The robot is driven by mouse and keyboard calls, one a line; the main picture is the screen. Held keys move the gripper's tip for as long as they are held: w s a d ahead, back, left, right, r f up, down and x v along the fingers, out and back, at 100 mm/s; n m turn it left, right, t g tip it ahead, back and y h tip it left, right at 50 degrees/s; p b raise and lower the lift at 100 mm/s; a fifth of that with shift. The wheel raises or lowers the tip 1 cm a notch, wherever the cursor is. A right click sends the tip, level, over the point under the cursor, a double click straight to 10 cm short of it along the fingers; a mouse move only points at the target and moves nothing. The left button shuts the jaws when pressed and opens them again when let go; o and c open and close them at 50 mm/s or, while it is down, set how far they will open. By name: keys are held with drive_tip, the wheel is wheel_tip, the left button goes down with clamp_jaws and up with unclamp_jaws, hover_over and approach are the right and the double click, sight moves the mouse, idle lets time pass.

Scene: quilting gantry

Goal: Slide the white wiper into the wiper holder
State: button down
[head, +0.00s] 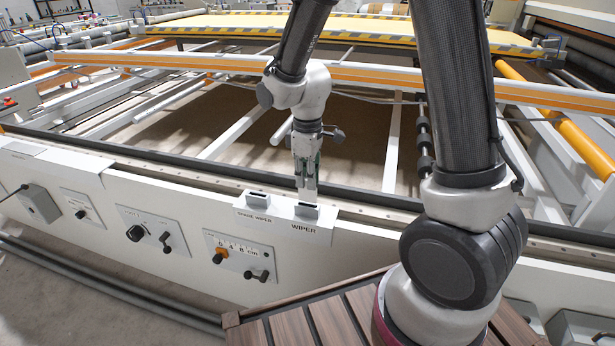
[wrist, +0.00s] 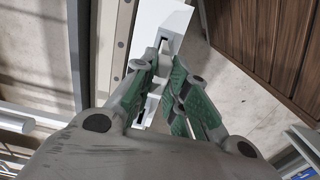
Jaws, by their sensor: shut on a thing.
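My gripper (head: 306,178) points down just above the holder block on the white front rail. It is shut on the white wiper (head: 307,192), a narrow pale piece showing below the fingers. The wiper holder (head: 305,214), labelled WIPER, has a dark slot in its top; the wiper's lower end is right by this slot, and I cannot tell whether it is inside. In the wrist view the green-padded fingers of my gripper (wrist: 165,70) come together near the holder's dark slot (wrist: 163,45). The fingers hide most of the wiper there.
The SPARE WIPER holder (head: 255,202) stands just left, its slot seemingly empty. A panel with an orange knob (head: 239,256) and black handles is below left. Slatted wooden decking (head: 315,325) lies in front. Behind is the open gantry frame with an orange-striped beam (head: 370,76).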

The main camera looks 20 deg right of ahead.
drive_tip(key=shift+f, duration=2.05)
drive_tip(key=c, duration=1.3)
unclamp_jaws()
drive_tip(key=shift+c, duration=0.2)
wheel_tip(320, 180, up, 12)
drive_tip(key=shift+r, duration=0.1)
